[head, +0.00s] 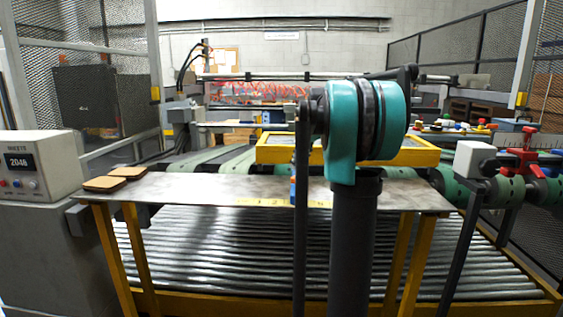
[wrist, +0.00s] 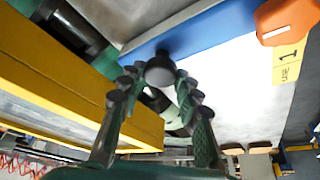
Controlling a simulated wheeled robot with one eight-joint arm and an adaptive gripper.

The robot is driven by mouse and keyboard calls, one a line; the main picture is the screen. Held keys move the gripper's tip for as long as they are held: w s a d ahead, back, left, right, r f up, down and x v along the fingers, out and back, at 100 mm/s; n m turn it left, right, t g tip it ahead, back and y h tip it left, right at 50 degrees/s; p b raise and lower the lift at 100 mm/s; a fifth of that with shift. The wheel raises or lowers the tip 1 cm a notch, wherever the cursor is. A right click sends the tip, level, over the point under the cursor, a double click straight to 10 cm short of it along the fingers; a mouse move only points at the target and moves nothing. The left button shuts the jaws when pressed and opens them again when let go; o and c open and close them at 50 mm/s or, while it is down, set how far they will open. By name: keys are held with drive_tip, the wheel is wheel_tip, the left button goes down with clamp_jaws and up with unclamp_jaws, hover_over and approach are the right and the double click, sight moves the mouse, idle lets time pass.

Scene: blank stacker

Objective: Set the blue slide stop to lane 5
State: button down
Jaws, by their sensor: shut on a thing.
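The blue slide stop (wrist: 215,32) is a blue bar across the top of the wrist view, with a dark round knob (wrist: 160,70) on its near side. My gripper (wrist: 157,80) has its dark green ribbed fingers closed on either side of that knob. An orange piece (wrist: 287,20) shows at the bar's right end, beside a yellow label (wrist: 290,57) bearing a 1. In the head view, a small part of the blue stop (head: 292,189) shows at the steel plate's front edge. My arm hides the rest of it and my gripper.
The steel plate (head: 190,188) has yellow lane labels (head: 250,202) along its front edge, partly hidden by my arm. A yellow frame (head: 275,152) stands behind, and shows close on the left in the wrist view (wrist: 60,70). Two brown pads (head: 103,184) lie at the plate's left end.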

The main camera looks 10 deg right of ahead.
drive_tip(key=shift+s+d, duration=0.25)
drive_tip(key=shift+d, duration=0.5)
drive_tip(key=shift+s+d, duration=0.25)
drive_tip(key=shift+d, duration=0.5)
drive_tip(key=c, duration=1.1)
unclamp_jaws()
drive_tip(key=v, duration=1.2)
